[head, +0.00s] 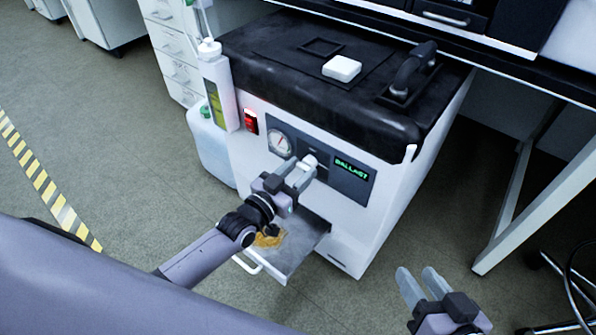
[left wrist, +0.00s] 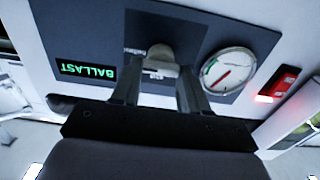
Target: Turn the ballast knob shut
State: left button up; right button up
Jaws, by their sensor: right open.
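The ballast knob (head: 310,161) is a small pale knob on the dark front panel, between the gauge and the green BALLAST display (head: 352,169). In the left wrist view the knob (left wrist: 160,60) shows just beyond my fingertips. My left gripper (head: 299,172) is in front of the panel at the knob, its fingers apart. In the left wrist view my left gripper (left wrist: 158,78) has one fingertip on either side of the knob; I cannot tell whether they touch it. My right gripper (head: 418,284) is open and empty, low at the right, away from the machine.
A round gauge (head: 279,144) and a lit red switch (head: 251,121) are left of the knob. A pulled-out tray (head: 303,252) with a brown stain is below my left gripper. A white box (head: 341,68) lies on the machine's black top. A table leg (head: 507,225) stands at right.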

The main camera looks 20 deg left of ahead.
pick_arm(q)
jog(key=shift+n, duration=0.4)
pick_arm(e)
jog(key=shift+r, duration=0.1)
pick_arm(q)
jog(key=shift+n, duration=0.9)
jog(key=shift+a+n+p, duration=0.1)
jog(key=shift+n+p, duration=0.25)
jog(key=shift+n, duration=0.65)
jog(key=n, duration=0.3)
jog(key=shift+f, duration=0.15)
jog(key=n, duration=0.3)
jog(key=shift+a+b, duration=0.1)
jog(key=shift+b, duration=0.2)
jog(key=n, duration=0.3)
jog(key=shift+f+b, duration=0.15)
jog(key=shift+b, duration=0.2)
jog(key=shift+n+b, duration=0.35)
jog(key=shift+n, duration=0.75)
jog(key=shift+n+b, duration=0.3)
jog(key=shift+n, duration=0.7)
pick_arm(e)
jog(key=shift+w+a+f+y, duration=0.15)
jog(key=shift+a+f+y, duration=0.05)
jog(key=shift+a+y, duration=0.5)
jog(key=shift+w+a, duration=0.1)
jog(key=shift+a, duration=0.05)
